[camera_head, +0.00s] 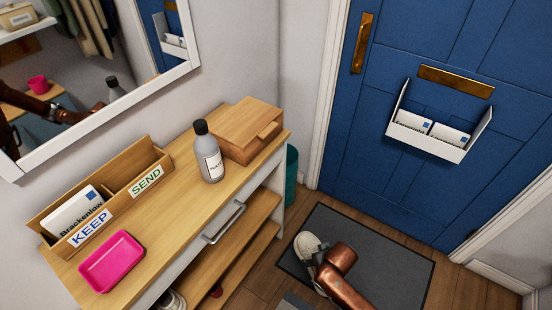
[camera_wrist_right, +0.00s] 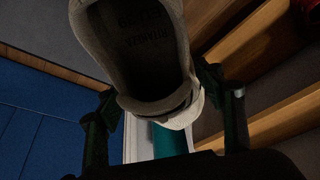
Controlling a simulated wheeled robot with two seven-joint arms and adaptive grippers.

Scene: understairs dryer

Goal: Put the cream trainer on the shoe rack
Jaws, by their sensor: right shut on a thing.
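The cream trainer (camera_head: 306,243) is over the dark doormat, to the right of the shoe rack. My right gripper (camera_head: 317,258) is shut on it. In the right wrist view the trainer (camera_wrist_right: 168,108) sits between the two fingers of my right gripper (camera_wrist_right: 165,125), its open top facing the camera. The shoe rack is the wooden shelves (camera_head: 262,212) under the console table; they also show at the right of the right wrist view (camera_wrist_right: 275,120). The head view does not show clearly whether the trainer touches the mat. My left gripper is not in view.
The console table (camera_head: 170,228) bears a letter tray (camera_head: 118,183), a pink dish (camera_head: 112,262), a bottle (camera_head: 208,155) and a wooden box (camera_head: 238,130). A pale shoe (camera_head: 173,299) is low under its front. A teal bin (camera_head: 291,170) stands beyond. The doormat (camera_head: 400,262) lies before the blue door (camera_head: 385,170).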

